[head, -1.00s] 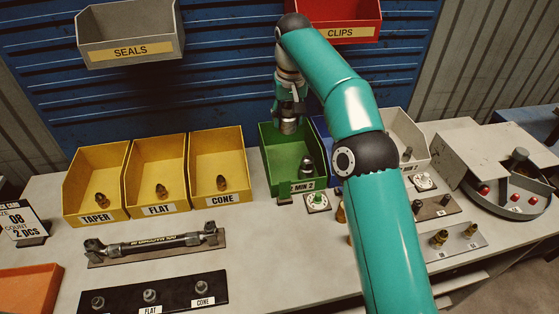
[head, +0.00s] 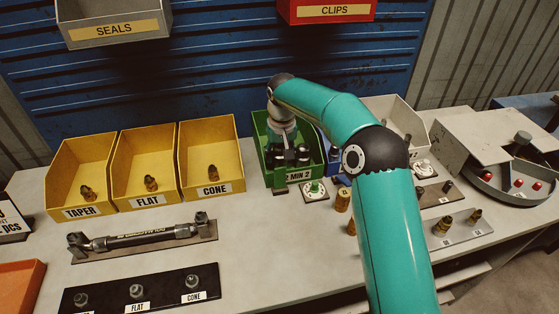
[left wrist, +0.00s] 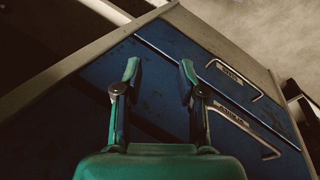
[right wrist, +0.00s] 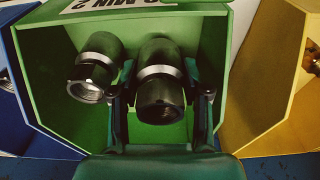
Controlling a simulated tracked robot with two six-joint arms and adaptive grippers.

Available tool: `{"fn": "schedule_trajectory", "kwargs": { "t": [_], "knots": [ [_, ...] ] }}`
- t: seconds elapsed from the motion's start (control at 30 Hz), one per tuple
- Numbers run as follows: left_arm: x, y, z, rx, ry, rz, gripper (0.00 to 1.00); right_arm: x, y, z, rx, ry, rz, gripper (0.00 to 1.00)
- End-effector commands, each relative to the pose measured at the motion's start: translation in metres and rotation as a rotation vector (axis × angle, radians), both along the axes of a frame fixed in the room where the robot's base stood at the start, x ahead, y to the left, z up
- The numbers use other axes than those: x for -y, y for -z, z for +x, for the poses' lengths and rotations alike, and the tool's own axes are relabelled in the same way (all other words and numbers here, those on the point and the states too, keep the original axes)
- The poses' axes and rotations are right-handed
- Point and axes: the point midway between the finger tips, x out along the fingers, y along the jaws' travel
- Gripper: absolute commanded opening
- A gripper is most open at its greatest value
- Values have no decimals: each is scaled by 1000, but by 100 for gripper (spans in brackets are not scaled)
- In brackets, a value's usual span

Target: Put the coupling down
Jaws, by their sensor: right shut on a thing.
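The coupling (right wrist: 160,85), a dark fitting with a bright metal band and a threaded open end, is between the fingers of my right gripper (right wrist: 160,100). The gripper is shut on it, inside the green bin (right wrist: 230,30) labelled MIN 2. A second similar coupling (right wrist: 96,68) lies in the bin just left of it in the right wrist view. In the head view my right gripper (head: 287,155) is down in the green bin (head: 262,125), partly hiding the couplings. Whether the held coupling touches the bin floor is unclear. My left gripper (left wrist: 160,85) is open and empty, before blue drawers.
Yellow bins TAPER, FLAT and CONE (head: 212,185) stand left of the green bin. A blue bin (head: 334,160) and a pale bin (head: 395,110) stand right. A hose assembly (head: 145,238) lies on the bench.

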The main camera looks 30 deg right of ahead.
Motion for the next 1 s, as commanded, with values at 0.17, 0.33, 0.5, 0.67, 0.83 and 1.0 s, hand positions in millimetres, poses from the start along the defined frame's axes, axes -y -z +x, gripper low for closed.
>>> {"fn": "schedule_trajectory", "kwargs": {
  "t": [0.17,0.33,0.5,0.67,0.83,1.0],
  "knots": [
    [0,-1,0,0,0,0,40,0,21,0,0,-1,0,0],
    [0,-1,0,0,0,0,40,0,23,0,1,-1,0,0],
    [0,1,0,0,0,0,40,0,25,0,1,-1,0,0],
    [0,0,0,0,0,0,40,0,25,0,-1,-1,0,57],
    [0,0,0,0,0,0,40,0,25,0,-1,-1,0,57],
    [0,0,0,0,0,0,40,0,19,0,1,0,0,57]
  ]
}}
